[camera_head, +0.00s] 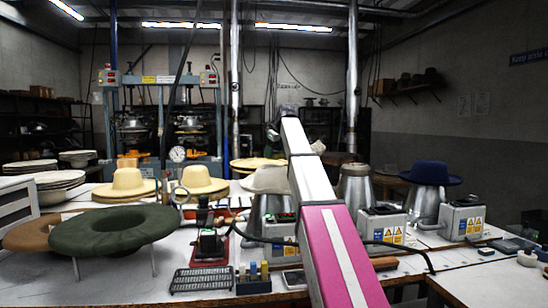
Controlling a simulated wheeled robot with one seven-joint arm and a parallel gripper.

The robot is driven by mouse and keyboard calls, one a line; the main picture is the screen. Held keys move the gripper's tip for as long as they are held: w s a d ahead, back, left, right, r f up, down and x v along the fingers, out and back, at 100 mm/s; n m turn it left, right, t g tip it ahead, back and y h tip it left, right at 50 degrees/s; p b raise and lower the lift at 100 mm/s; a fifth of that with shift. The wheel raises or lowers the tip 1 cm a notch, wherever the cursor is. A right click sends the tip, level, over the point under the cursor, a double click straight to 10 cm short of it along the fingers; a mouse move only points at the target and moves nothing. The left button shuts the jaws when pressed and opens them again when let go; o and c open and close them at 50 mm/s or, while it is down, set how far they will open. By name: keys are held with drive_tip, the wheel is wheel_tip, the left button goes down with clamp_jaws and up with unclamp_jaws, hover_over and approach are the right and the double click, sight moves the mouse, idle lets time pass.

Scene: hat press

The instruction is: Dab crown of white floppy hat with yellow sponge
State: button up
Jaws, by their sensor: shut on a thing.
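A white floppy hat (266,180) sits on a metal form just left of my arm, near the middle of the view. My raised arm covers its right side. My white and pink arm rises from the bottom centre, and a dark joint shows near its top, above the hat. My gripper's fingers do not show; the arm hides whatever lies behind it. I cannot make out a yellow sponge.
A navy hat (430,172) sits on a metal form at right. Straw hats (203,183) and a green brimmed hat (112,230) stand at left. Control boxes (462,220), a black grid tray (200,281) and a small bottle rack (253,282) crowd the bench.

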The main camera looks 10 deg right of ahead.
sight(274, 158)
drive_tip(key=shift+r, duration=2)
drive_tip(key=shift+f, duration=0.1)
drive_tip(key=shift+f, duration=2.95)
drive_tip(key=shift+f, duration=0.5)
drive_tip(key=shift+r, duration=3.55)
